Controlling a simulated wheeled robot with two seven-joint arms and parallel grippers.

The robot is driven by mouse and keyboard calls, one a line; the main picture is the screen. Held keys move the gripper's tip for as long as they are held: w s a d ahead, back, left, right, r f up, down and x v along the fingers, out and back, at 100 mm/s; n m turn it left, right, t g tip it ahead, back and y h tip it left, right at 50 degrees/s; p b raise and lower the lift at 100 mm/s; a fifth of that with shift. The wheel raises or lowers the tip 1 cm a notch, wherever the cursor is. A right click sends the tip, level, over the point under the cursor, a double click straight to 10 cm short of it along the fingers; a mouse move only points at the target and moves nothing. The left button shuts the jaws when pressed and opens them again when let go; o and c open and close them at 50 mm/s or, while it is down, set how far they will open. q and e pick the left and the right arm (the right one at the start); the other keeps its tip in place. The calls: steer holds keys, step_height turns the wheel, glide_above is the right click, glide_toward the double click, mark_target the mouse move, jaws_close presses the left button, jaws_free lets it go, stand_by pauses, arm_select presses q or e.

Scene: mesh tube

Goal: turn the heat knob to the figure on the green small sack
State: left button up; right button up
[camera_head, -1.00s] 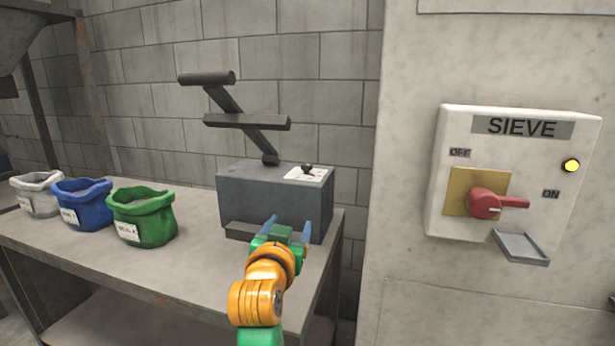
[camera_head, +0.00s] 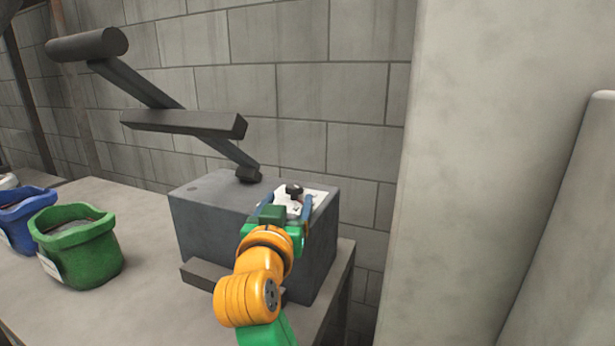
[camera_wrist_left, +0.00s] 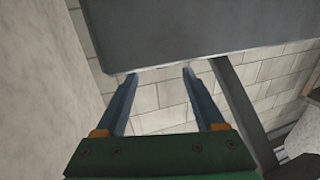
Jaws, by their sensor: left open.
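The heat knob (camera_head: 294,190) is small and black, on a white dial plate (camera_head: 318,196) on top of the grey machine (camera_head: 215,225). I cannot read the dial's marks. The green small sack (camera_head: 78,245) stands open on the table at the left; its white label (camera_head: 49,267) is turned away and unreadable. My left gripper (camera_head: 287,203) is open, its fingers in front of the knob and to either side of it in the head view. The wrist view shows the open fingers (camera_wrist_left: 160,76) empty, with the machine's dark side (camera_wrist_left: 190,28) beyond; the knob is not seen there.
A blue sack (camera_head: 22,222) stands left of the green one, with a white sack's edge (camera_head: 8,181) beyond. The machine's lever arm (camera_head: 185,122) rises at its back left. A pale wall (camera_head: 480,170) stands close on the right. The table front (camera_head: 150,300) is clear.

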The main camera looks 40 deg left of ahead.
mark_target(292, 189)
arm_select(q)
steer(key=shift+w+a+r, duration=0.1)
steer(key=shift+w, duration=0.2)
steer(key=w+a+r+p, duration=0.1)
steer(key=p, duration=0.3)
steer(key=shift+w, duration=0.1)
steer(key=x, duration=0.2)
steer(key=f+x, duration=0.1)
steer(key=x, duration=0.2)
steer(key=shift+c, duration=0.9)
jaws_close()
